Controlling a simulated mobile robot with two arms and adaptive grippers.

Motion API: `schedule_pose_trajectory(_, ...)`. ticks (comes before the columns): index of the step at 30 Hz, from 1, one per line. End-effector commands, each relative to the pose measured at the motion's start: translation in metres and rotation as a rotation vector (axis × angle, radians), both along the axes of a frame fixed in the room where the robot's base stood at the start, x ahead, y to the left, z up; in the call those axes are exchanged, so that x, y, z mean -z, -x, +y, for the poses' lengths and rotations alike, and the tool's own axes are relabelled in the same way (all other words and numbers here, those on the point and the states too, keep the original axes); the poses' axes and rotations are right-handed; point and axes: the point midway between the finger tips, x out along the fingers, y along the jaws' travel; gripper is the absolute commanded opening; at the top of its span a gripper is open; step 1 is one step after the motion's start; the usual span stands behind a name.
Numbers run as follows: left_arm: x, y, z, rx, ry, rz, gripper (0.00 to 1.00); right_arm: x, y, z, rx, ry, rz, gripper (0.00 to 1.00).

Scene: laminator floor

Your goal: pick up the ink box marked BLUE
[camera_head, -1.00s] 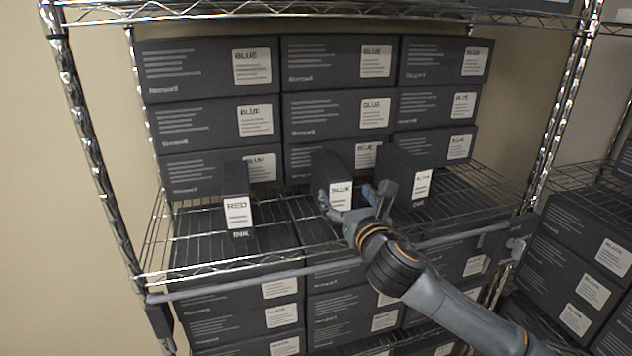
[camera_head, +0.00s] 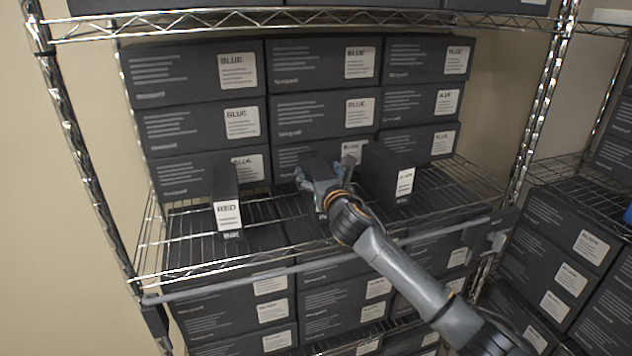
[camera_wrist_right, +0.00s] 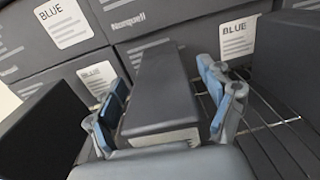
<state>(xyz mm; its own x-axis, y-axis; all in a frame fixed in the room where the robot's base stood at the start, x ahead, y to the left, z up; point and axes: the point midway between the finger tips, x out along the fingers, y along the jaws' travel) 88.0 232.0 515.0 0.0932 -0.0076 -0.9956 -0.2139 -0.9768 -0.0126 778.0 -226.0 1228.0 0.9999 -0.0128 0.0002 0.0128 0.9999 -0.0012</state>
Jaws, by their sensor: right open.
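A narrow dark ink box (camera_head: 316,162) stands in the middle of the wire shelf, mostly hidden behind my right gripper (camera_head: 324,174) in the head view. Its front label is covered now; in the earlier head view it seems to read BLUE. In the right wrist view the ink box (camera_wrist_right: 160,92) lies between the two blue-padded fingers of my right gripper (camera_wrist_right: 164,95). The fingers are open, one on each side of the box; I cannot tell whether either touches it. My left gripper is out of view.
A narrow box marked RED (camera_head: 226,205) stands to the left on the wire shelf (camera_head: 180,258). Another narrow box (camera_head: 388,172) stands close on the right, its label unclear. Large cartons marked BLUE (camera_head: 195,72) are stacked behind. A chrome post (camera_head: 535,110) is at right.

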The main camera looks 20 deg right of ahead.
Motion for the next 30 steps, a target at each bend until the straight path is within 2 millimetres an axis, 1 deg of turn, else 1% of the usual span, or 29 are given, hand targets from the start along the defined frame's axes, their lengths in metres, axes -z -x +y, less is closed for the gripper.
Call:
schedule_pose_trajectory(1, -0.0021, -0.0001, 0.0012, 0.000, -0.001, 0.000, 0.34, -0.0010, -0.0047, 0.0006, 0.000, -0.002, 0.000, 0.81)
schedule_pose_trajectory(4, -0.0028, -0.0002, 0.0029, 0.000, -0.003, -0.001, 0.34, 0.0002, -0.0094, 0.0001, 0.000, -0.001, 0.001, 0.81)
schedule_pose_trajectory(11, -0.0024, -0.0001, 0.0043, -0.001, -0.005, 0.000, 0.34, 0.0009, -0.0105, 0.0000, -0.001, -0.001, 0.000, 0.81)
schedule_pose_trajectory(12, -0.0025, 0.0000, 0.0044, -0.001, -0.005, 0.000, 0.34, 0.0009, -0.0105, 0.0000, -0.001, -0.001, 0.000, 0.79)
schedule_pose_trajectory(17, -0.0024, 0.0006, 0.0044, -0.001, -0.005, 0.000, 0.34, 0.0009, -0.0104, 0.0000, -0.001, -0.001, 0.001, 0.47)
schedule_pose_trajectory(18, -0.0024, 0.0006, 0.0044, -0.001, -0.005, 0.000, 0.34, 0.0009, -0.0104, 0.0000, -0.001, -0.001, 0.001, 0.38)
schedule_pose_trajectory(20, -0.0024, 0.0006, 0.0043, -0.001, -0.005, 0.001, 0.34, 0.0009, -0.0103, 0.0001, -0.001, -0.001, 0.001, 0.26)
schedule_pose_trajectory(21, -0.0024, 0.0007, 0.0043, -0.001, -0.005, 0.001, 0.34, 0.0010, -0.0103, 0.0001, -0.001, -0.001, 0.001, 0.18)
schedule_pose_trajectory(23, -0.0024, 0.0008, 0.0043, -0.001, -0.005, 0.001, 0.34, 0.0010, -0.0103, 0.0001, -0.001, -0.001, 0.001, 0.06)
schedule_pose_trajectory(24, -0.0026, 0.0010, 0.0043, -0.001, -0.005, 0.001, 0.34, -0.0018, -0.0104, 0.0003, -0.002, -0.001, -0.004, 0.04)
schedule_pose_trajectory(30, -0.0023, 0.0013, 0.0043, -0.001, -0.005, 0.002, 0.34, -0.0020, -0.0104, 0.0002, -0.002, -0.001, -0.004, 0.03)
